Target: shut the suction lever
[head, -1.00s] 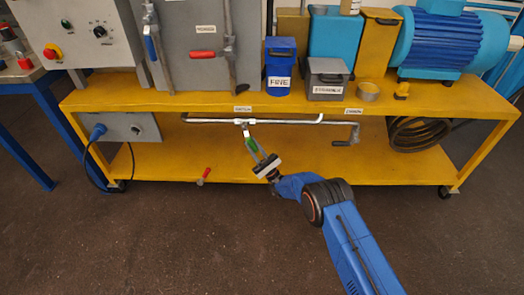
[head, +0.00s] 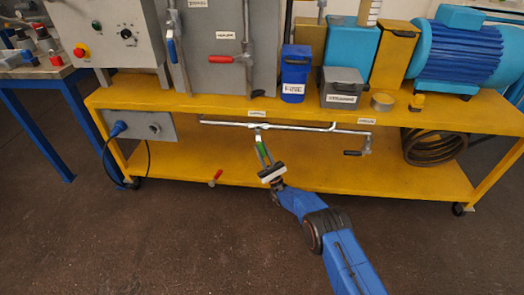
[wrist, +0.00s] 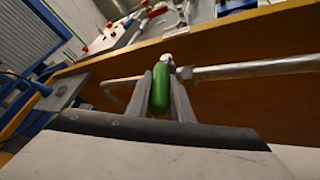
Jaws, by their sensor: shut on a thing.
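The green-handled lever (head: 262,152) hangs from the thin metal pipe under the front edge of the yellow bench, below a small label that is too blurred to read surely. It slants down and slightly right, toward me. My gripper (head: 265,164) is at the lever's lower part. In the wrist view my gripper (wrist: 160,95) has its two grey fingers on either side of the green handle (wrist: 160,88) and is shut on it. The handle's top meets the pipe (wrist: 250,68) just beyond the fingertips.
A black-handled crank (head: 358,151) hangs from the pipe to the right. The yellow bench (head: 230,105) carries vessels, boxes and a blue motor (head: 458,50). The floor in front is clear.

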